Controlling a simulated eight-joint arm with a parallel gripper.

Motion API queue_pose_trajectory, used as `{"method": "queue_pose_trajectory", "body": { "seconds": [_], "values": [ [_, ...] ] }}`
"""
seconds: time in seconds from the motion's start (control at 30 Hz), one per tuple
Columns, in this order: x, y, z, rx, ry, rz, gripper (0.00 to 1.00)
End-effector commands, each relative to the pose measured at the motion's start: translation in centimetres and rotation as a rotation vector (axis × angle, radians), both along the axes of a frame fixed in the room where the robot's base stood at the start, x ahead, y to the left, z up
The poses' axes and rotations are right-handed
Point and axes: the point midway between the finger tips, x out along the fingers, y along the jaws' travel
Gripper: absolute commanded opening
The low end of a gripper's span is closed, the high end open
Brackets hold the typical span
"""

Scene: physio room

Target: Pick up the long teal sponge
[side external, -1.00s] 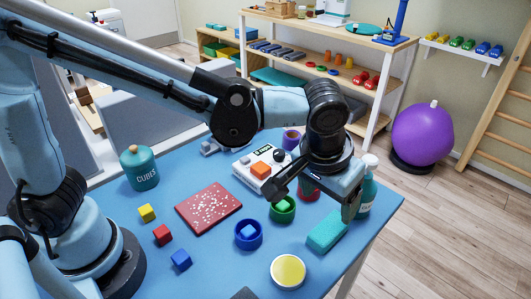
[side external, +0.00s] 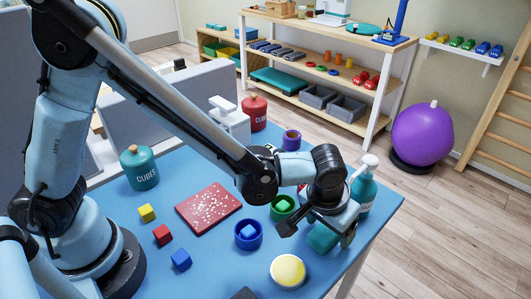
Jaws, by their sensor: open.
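The long teal sponge (side external: 321,239) lies on the right part of the blue table, and its far end is hidden under my gripper. My gripper (side external: 316,234) is open and low over the sponge. One finger is to the left of the sponge and the other is at its right side. I cannot tell whether either finger touches it.
Close by on the table (side external: 225,270) are a green ring with a green cube (side external: 282,205), a blue ring with a blue cube (side external: 247,233), a yellow-topped disc (side external: 288,270) and a teal pump bottle (side external: 364,188). A red speckled board (side external: 208,207) lies further left. The table's right edge is near the sponge.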

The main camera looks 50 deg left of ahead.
Motion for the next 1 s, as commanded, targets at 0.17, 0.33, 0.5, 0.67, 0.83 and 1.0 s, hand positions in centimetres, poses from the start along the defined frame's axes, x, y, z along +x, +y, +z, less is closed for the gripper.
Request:
{"method": "queue_pose_trajectory", "body": {
  "seconds": [0.17, 0.33, 0.5, 0.67, 0.83, 1.0],
  "values": [
    [0.14, 0.03, -0.53, 0.0, 0.0, 0.0, 0.78],
    [0.13, 0.02, -0.51, 0.0, 0.0, 0.0, 0.76],
    [0.13, 0.02, -0.49, 0.0, 0.0, 0.0, 0.5],
    [0.12, 0.02, -0.48, 0.0, 0.0, -0.001, 0.26],
    [0.12, 0.01, -0.48, 0.0, 0.0, -0.001, 0.22],
    [0.13, 0.01, -0.23, 0.0, 0.0, -0.001, 0.22]
  ]
}}
